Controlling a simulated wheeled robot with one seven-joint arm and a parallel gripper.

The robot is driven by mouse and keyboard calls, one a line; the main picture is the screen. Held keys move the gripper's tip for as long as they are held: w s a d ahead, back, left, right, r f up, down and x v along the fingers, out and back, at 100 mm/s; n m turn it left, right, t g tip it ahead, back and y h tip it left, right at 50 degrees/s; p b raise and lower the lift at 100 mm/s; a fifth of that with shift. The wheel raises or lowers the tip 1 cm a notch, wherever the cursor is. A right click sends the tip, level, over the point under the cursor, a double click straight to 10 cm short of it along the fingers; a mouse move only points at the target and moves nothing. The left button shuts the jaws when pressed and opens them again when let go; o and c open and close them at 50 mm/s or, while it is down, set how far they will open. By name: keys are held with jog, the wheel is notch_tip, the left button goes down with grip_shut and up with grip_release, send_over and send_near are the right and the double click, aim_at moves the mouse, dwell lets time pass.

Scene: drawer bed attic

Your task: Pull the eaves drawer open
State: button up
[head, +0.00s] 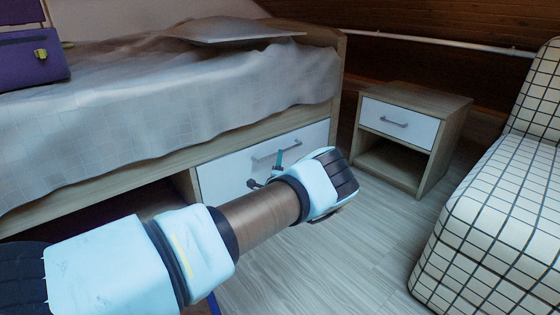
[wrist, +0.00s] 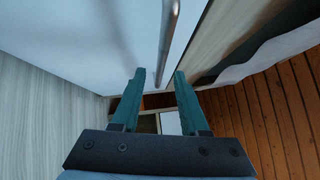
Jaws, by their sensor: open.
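The white drawer front (head: 225,172) is set in the bed base below the mattress and looks shut, partly hidden behind my arm. Its grey bar handle (head: 290,147) shows in the head view. My gripper (head: 268,170) is in front of this drawer near the handle, mostly hidden by my wrist. In the wrist view, the two teal fingers of my gripper (wrist: 160,75) are apart with nothing held. The handle (wrist: 170,35) runs down from the top edge and its lower end appears between the fingertips. I cannot tell whether it touches them.
A nightstand (head: 447,107) with its own white drawer (head: 380,128) stands right of the bed. A checkered armchair (head: 500,215) is at the far right. Bare floor (head: 350,250) lies in front of the drawer. A grey blanket (head: 230,90) hangs over the bed's side.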

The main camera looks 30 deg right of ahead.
jog(key=b+x, duration=0.1)
jog(key=x, duration=0.2)
grip_shut()
dwell(0.5)
dwell(1.0)
